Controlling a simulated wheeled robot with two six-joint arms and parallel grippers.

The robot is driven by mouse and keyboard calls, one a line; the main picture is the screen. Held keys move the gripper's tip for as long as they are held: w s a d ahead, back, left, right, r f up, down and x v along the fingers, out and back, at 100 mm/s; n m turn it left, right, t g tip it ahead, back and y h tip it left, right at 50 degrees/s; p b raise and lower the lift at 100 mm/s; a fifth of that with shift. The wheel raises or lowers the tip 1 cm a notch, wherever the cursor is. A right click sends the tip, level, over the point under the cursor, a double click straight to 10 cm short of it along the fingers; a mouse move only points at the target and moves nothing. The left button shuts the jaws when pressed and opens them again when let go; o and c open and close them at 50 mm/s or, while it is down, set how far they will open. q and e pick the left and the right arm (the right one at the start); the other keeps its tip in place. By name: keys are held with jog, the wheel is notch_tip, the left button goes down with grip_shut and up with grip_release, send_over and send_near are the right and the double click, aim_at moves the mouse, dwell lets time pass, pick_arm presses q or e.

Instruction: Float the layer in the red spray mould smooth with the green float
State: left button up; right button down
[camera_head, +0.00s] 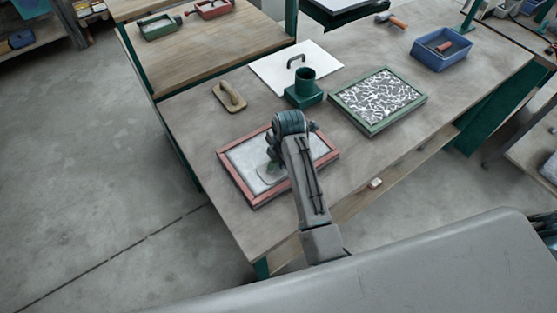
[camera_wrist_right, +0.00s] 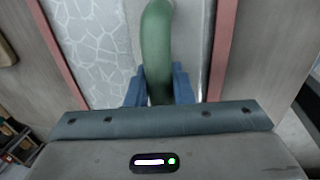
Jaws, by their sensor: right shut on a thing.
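The red spray mould (camera_head: 236,182) lies flat near the table's front left edge, with a pale grey layer (camera_head: 247,154) inside its frame. My right gripper (camera_head: 273,162) is over the mould, its blue fingers shut on the curved green handle of the green float (camera_wrist_right: 157,40). The float's flat plate (camera_head: 268,174) shows low over the layer; I cannot tell whether it touches. In the right wrist view the layer left of the handle (camera_wrist_right: 92,45) has a web of pale lines; the strip to the right looks plainer. My left gripper is not in view.
A wooden float (camera_head: 222,98), a green pot (camera_head: 304,92) and a white board with a handle (camera_head: 268,72) stand behind the mould. A green-framed mould (camera_head: 372,131) with white strands is to the right, a blue bin (camera_head: 441,60) farther back. Bare table lies left of the red mould.

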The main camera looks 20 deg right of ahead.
jog(key=shift+w+d, duration=0.25)
jog(key=shift+d, duration=0.8)
jog(key=shift+w+d+f, duration=0.1)
jog(key=shift+w+d, duration=0.2)
jog(key=shift+d, duration=0.5)
jog(key=shift+w+d+r, duration=0.1)
jog(key=shift+w+d, duration=0.15)
jog(key=shift+d, duration=0.55)
jog(key=shift+w+d+f, duration=0.1)
jog(key=shift+w+d, duration=0.2)
jog(key=shift+d, duration=0.5)
jog(key=shift+r, duration=3.55)
